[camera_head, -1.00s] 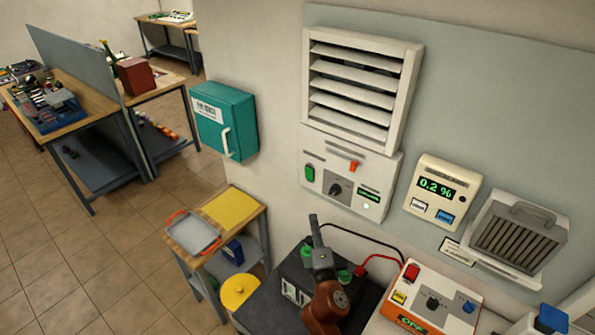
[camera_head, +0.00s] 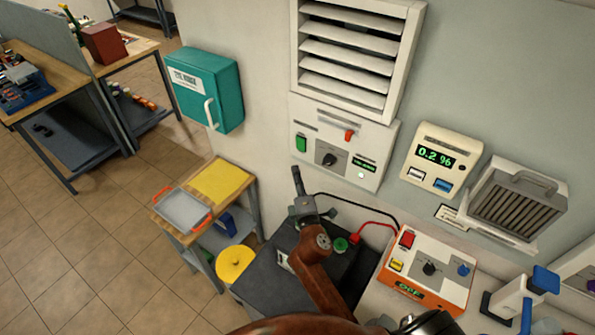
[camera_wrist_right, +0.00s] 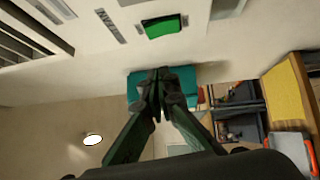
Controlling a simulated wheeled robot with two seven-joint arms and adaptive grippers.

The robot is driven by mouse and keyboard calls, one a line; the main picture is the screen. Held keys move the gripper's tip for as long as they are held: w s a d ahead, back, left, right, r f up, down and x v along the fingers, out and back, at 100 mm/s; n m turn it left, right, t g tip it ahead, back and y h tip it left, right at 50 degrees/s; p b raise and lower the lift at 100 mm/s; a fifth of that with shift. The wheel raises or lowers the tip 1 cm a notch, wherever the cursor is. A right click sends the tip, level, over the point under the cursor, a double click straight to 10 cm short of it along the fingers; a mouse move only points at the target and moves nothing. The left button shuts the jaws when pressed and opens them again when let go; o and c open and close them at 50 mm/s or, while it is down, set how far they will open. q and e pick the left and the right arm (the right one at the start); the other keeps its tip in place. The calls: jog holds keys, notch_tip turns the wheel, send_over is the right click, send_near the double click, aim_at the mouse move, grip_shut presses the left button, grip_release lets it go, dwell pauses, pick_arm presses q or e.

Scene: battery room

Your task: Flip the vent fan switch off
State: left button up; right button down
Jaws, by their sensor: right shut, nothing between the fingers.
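The vent fan panel (camera_head: 340,160) is a white box on the wall below a louvred vent (camera_head: 355,55). It carries a green rocker switch (camera_head: 301,143), a black knob (camera_head: 330,159), a small red lever (camera_head: 349,135) and a green-lit display too small to read. My right gripper (camera_head: 296,172) is shut and empty, pointing up just below the panel's left end, apart from it in the picture. In the right wrist view its closed fingertips (camera_wrist_right: 160,76) stand below the green switch (camera_wrist_right: 163,26), with a gap between. My left gripper is not in view.
A teal wall cabinet (camera_head: 205,90) hangs left of the panel. Below are a dark battery (camera_head: 260,285) with red and black cables, an orange-and-white charger (camera_head: 428,268) and a small cart (camera_head: 220,183). A gauge reading 0.2 % (camera_head: 442,158) is at right.

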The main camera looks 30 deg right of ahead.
send_near(296, 140)
jog(key=w+a, duration=0.2)
jog(key=w, duration=0.2)
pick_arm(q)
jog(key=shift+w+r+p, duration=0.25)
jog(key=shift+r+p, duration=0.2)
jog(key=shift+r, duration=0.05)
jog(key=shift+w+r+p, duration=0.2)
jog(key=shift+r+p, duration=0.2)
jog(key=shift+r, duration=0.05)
pick_arm(e)
jog(key=shift+w+d+r, duration=0.1)
jog(key=shift+w+d, duration=0.3)
jog(key=shift+d, duration=0.45)
jog(key=shift+w+d, duration=0.45)
jog(key=shift+d, duration=0.4)
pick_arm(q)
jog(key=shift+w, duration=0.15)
